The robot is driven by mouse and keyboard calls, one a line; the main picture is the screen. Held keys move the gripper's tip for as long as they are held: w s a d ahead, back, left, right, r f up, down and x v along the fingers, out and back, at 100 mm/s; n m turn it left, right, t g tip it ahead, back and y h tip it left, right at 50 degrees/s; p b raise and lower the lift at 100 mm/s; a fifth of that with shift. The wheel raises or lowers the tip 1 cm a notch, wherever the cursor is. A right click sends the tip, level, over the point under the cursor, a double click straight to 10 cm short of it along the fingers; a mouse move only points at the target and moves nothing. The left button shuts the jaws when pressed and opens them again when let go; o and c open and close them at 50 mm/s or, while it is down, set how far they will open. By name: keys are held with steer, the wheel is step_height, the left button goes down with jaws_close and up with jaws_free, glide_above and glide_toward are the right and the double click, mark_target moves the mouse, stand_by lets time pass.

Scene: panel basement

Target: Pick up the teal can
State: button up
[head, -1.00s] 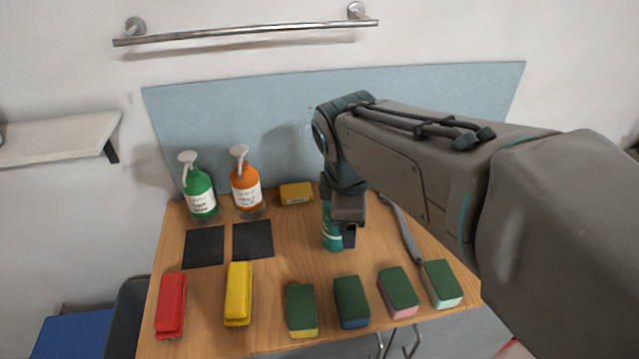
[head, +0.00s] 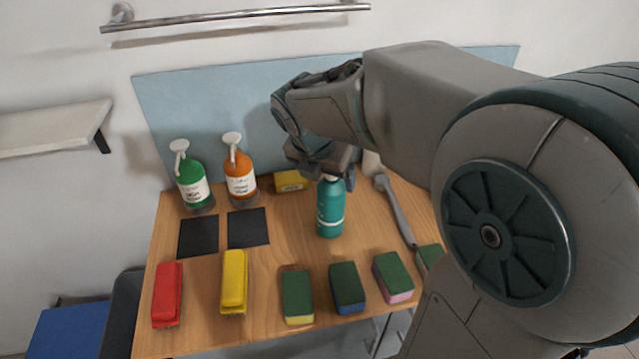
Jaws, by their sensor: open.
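The teal can (head: 330,210) stands upright on the wooden counter, right of the two black squares. It has a white band and a pale top. My gripper (head: 328,174) is open at the can's upper end, with part of a finger showing at its right side. The gripper body hides the far side of the can top. I cannot tell whether the fingers touch the can.
Green (head: 193,181) and orange (head: 240,174) pump bottles and a yellow block (head: 290,181) stand behind. A long-handled brush (head: 397,212) lies right of the can. Red (head: 167,294) and yellow (head: 234,281) brushes and several sponges (head: 347,287) line the front. Bare counter lies before the can.

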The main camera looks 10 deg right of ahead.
mark_target(330, 180)
steer(key=x, duration=0.5)
steer(key=w+x, duration=0.1)
steer(key=x, duration=0.1)
steer(key=shift+d, duration=0.25)
steer(key=c, duration=1.8)
steer(key=shift+r, duration=0.1)
